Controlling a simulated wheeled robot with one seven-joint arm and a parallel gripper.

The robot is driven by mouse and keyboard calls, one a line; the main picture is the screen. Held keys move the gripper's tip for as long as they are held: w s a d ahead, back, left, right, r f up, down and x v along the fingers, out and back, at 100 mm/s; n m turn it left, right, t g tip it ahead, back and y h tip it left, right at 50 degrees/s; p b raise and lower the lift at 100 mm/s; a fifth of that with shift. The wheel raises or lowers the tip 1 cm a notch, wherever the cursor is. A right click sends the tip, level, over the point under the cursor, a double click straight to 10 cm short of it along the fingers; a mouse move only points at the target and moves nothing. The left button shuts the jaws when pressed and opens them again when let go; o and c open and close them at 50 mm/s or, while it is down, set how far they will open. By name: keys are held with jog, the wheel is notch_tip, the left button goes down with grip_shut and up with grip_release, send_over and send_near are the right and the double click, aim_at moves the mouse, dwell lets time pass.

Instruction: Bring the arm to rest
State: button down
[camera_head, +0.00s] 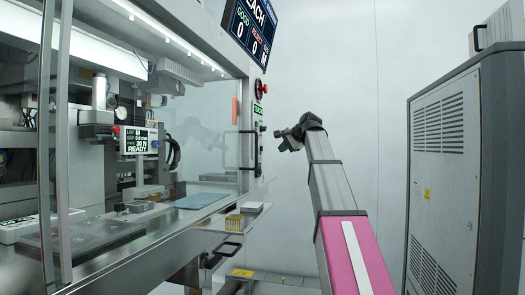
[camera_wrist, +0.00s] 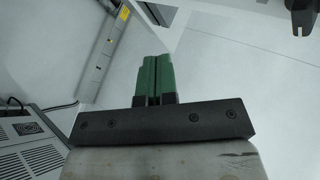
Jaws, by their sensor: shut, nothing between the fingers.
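My arm reaches up from the bottom right of the head view, and its wrist is bent toward the left. My gripper (camera_head: 284,146) hangs in the air to the right of the test machine, apart from it. In the wrist view my gripper (camera_wrist: 157,58) shows two green fingers side by side, pressed together with nothing between them. The head view shows the gripper small and dark, with its fingers hard to make out.
The test machine (camera_head: 215,100) fills the left, with a lit display (camera_head: 138,141) reading READY. A small shelf (camera_head: 225,222) with yellowish blocks juts from its front. A grey cabinet (camera_head: 440,190) stands at right.

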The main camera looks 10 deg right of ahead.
dwell(0.4)
jog(key=s+a+f+n+g+h, duration=0.1)
jog(key=s+f+n+g+h, duration=0.1)
jog(key=f, duration=1.9)
jog(key=s+a+f+n+g+h, duration=0.1)
jog(key=s+f+n+g, duration=0.1)
jog(key=f, duration=1.9)
jog(key=s+f+n+g+h, duration=0.1)
jog(key=s+f+n+g, duration=0.2)
jog(key=s+f, duration=0.9)
jog(key=s+f+n+g+h, duration=0.2)
jog(key=s+f, duration=1)
jog(key=f, duration=0.8)
jog(key=shift+s+f+n+g, duration=0.35)
jog(key=shift+n+g, duration=0.05)
jog(key=shift+n, duration=0.1)
